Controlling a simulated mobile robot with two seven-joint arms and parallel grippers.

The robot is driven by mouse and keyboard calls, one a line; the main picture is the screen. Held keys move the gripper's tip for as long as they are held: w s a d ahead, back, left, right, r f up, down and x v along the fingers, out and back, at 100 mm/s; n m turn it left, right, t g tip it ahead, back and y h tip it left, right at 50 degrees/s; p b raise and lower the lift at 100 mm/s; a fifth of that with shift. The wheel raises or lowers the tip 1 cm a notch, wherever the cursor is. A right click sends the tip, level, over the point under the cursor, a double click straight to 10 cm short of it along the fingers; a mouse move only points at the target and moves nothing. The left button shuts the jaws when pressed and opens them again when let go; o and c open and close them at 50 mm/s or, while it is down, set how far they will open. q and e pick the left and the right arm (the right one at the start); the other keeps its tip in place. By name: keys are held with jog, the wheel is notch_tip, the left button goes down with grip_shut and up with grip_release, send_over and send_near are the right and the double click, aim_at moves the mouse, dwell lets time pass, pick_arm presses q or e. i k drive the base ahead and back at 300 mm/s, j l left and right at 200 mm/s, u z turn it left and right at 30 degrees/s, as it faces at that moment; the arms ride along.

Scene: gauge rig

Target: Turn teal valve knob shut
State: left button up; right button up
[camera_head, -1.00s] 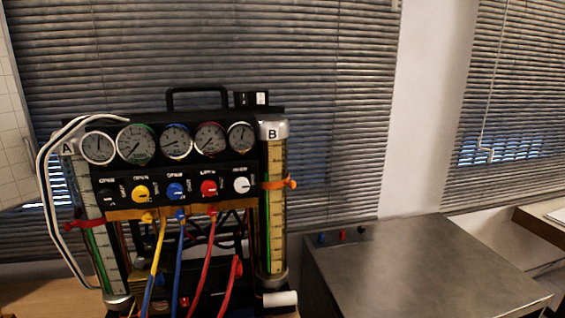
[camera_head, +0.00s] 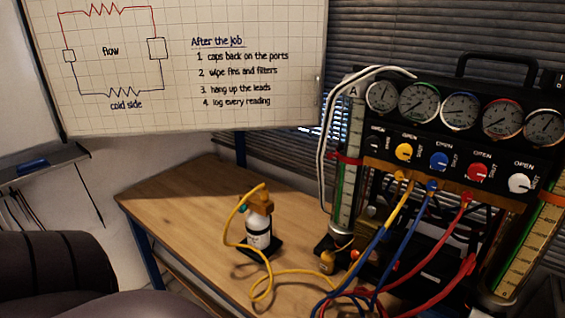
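A small teal knob (camera_head: 243,209) shows at the left side of the brass-coloured top of a white bottle (camera_head: 258,232). The bottle stands upright on a dark base on the wooden bench. A yellow hose (camera_head: 228,232) runs from the bottle's top down onto the bench. The knob is too small for me to tell its turn position. Neither of my grippers is in view.
The gauge rig (camera_head: 455,135) stands right of the bottle, with yellow, blue and red hoses. The wooden bench (camera_head: 185,207) is clear left of the bottle. A whiteboard (camera_head: 230,85) hangs behind. A dark rounded shape (camera_head: 50,270) fills the lower left.

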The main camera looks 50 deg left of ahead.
aim_at(242, 208)
jog(key=k+j+u, duration=0.1)
jog(key=u, duration=0.35)
jog(key=j+u, duration=0.3)
jog(key=u, duration=0.2)
jog(key=k+j+u, duration=0.1)
jog(key=j+u, duration=0.15)
jog(key=u, duration=0.2)
